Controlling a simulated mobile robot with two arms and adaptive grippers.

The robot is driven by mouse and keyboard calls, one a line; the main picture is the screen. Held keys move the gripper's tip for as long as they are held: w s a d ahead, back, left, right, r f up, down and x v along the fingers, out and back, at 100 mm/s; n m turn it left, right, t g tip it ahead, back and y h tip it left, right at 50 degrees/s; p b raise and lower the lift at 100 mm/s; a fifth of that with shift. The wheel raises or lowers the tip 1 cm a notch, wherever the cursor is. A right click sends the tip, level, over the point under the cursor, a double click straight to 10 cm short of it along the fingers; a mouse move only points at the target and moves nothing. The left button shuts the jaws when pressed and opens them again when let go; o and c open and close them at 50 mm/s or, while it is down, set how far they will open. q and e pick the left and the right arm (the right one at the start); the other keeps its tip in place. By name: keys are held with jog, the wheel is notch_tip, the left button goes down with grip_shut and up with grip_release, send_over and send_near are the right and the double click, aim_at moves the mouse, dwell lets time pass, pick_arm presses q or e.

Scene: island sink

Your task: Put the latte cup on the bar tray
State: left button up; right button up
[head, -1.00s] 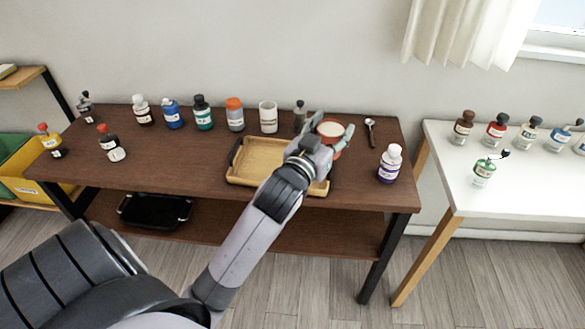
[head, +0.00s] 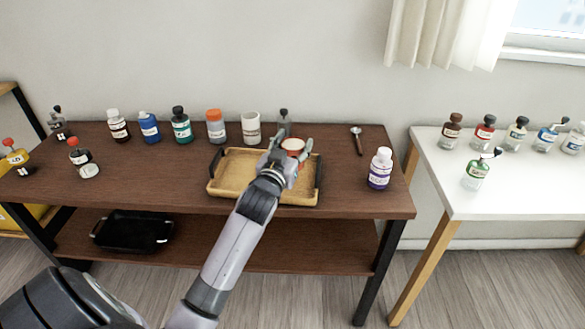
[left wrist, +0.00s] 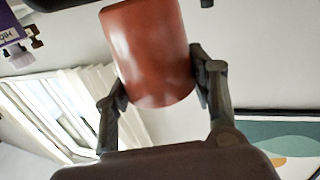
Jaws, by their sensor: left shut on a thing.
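The latte cup is reddish-brown with a pale top (head: 293,145). My left gripper (head: 289,150) is shut on the cup's sides. In the left wrist view the cup (left wrist: 150,50) sits between the two fingers of the gripper (left wrist: 160,82). The bar tray (head: 232,178) is light wood with dark handles and lies on the brown table. In the head view the cup shows over the tray's back right part. I cannot tell whether it touches the tray. My wrist and forearm hide part of the tray. My right gripper is not in view.
Several bottles and a white cup (head: 251,127) stand along the table's back. A grey-topped bottle (head: 284,123) is close behind the held cup. A purple-labelled bottle (head: 380,169) and a spoon (head: 357,140) are to the right. A black tray (head: 133,230) lies on the lower shelf.

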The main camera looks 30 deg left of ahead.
pick_arm(q)
notch_tip(320, 180, down, 3)
jog(key=shift+r, duration=0.1)
notch_tip(320, 180, down, 4)
jog(key=shift+r+b, duration=0.15)
jog(key=shift+b, duration=0.25)
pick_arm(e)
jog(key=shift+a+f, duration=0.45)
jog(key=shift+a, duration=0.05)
pick_arm(q)
jog(key=shift+f, duration=0.25)
jog(key=o, duration=1.5)
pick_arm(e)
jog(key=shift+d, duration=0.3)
